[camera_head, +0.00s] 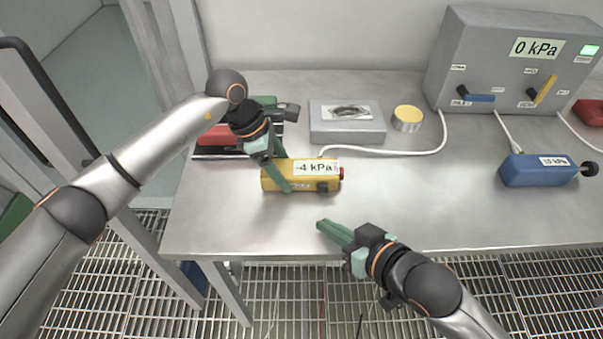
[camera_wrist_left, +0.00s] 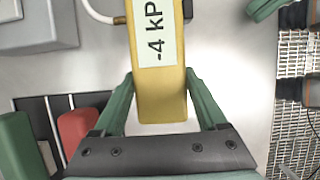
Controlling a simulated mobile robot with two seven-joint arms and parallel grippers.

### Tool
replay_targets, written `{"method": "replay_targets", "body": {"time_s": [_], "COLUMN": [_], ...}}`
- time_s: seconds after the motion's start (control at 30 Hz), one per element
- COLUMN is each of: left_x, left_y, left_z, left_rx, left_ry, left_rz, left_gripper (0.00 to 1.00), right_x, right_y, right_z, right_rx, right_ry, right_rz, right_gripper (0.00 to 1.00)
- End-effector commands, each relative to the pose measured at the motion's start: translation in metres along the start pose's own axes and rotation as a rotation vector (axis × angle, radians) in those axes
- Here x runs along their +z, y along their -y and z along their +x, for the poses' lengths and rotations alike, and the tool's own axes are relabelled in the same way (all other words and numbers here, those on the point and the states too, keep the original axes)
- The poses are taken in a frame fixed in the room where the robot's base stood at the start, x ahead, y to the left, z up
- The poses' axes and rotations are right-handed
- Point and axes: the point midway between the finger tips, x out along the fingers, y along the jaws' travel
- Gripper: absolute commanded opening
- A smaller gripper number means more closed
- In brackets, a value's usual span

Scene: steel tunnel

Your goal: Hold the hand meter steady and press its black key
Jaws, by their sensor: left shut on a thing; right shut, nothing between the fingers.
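The hand meter (camera_head: 302,185) is a yellow block lying on the steel table, with a white label reading -4 kPa, a black key (camera_head: 323,187) near its right end and a red button (camera_head: 341,173) on that end. My left gripper (camera_head: 281,178) is shut on the meter's left part.
A grey box (camera_head: 347,126) and a yellow-topped round tin (camera_head: 407,118) stand behind the meter. A white hose (camera_head: 400,153) runs from the meter to the right. A grey panel (camera_head: 505,60) reads 0 kPa. A blue meter (camera_head: 538,171) lies right. Red and green blocks lie left.

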Motion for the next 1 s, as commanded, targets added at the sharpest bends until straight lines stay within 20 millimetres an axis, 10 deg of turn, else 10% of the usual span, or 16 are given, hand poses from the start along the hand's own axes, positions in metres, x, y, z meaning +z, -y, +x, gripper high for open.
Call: {"method": "replay_targets", "body": {"time_s": [0.1, 0.13, 0.33, 0.67, 1.0], "left_x": [0.000, 0.000, 0.000, 0.000, 0.000], "left_y": [0.000, 0.000, 0.000, -0.001, -0.001], "left_z": [-0.001, -0.001, 0.000, -0.005, -0.068], "left_rx": [0.001, 0.001, 0.001, 0.002, 0.006], "left_ry": [0.000, 0.000, 0.000, 0.000, -0.001], "left_rz": [0.000, 0.000, 0.000, 0.000, 0.000], "left_gripper": [0.08, 0.76, 0.98, 1.00, 1.00], "right_x": [0.000, 0.000, 0.000, 0.000, 0.000], "right_y": [0.000, 0.000, 0.000, 0.000, 0.000], "right_z": [0.000, 0.000, 0.000, 0.000, 0.000], "right_rx": [0.000, 0.000, 0.000, 0.000, 0.000], "right_ry": [0.000, 0.000, 0.000, 0.000, 0.000], "right_rz": [0.000, 0.000, 0.000, 0.000, 0.000], "right_gripper": [0.00, 0.00, 0.00, 0.00, 0.00]}}
